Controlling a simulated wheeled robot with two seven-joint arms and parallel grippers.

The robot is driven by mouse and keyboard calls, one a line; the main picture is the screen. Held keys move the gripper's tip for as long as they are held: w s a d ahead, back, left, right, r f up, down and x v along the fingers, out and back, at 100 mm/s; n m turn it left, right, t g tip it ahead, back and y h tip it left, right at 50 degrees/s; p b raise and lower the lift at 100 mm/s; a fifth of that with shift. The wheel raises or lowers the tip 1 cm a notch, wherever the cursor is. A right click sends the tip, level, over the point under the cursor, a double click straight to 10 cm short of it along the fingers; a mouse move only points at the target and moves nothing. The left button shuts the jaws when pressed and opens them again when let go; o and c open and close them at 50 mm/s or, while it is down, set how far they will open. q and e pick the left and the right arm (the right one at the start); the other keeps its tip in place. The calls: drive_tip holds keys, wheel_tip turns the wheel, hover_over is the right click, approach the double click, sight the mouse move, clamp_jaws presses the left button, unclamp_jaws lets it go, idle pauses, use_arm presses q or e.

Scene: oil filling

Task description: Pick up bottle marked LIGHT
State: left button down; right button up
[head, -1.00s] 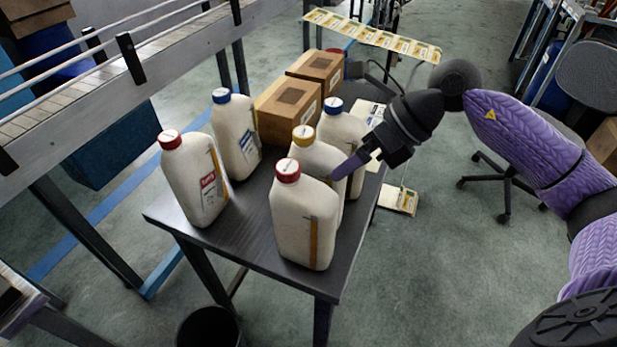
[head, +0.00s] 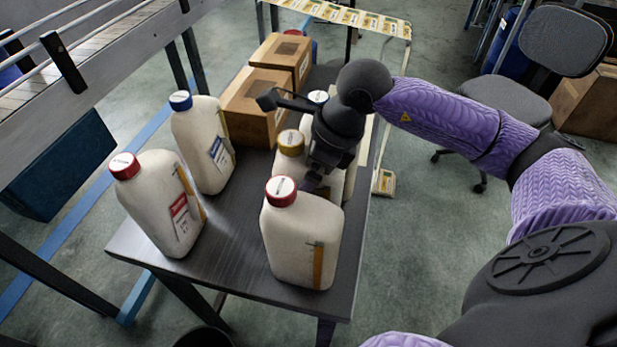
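Several cream bottles stand upright on a dark table (head: 235,245). One red-capped bottle (head: 160,205) is at front left, a blue-capped bottle (head: 200,145) behind it. Another red-capped bottle (head: 298,235) is at front right, with a yellow-capped bottle (head: 288,170) behind it. I cannot read LIGHT on any label. My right gripper (head: 312,182) points down beside the yellow-capped bottle, behind the front right bottle. Its fingertips are partly hidden; contact and opening are unclear. My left gripper is out of view.
Two cardboard boxes (head: 255,104) stand at the back of the table. A conveyor (head: 75,95) runs along the left. An office chair (head: 510,95) stands on the floor at right. The table's front middle, between the red-capped bottles, is clear.

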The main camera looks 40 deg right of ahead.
drive_tip(key=shift+r, duration=0.1)
clamp_jaws()
drive_tip(key=shift+w, duration=0.1)
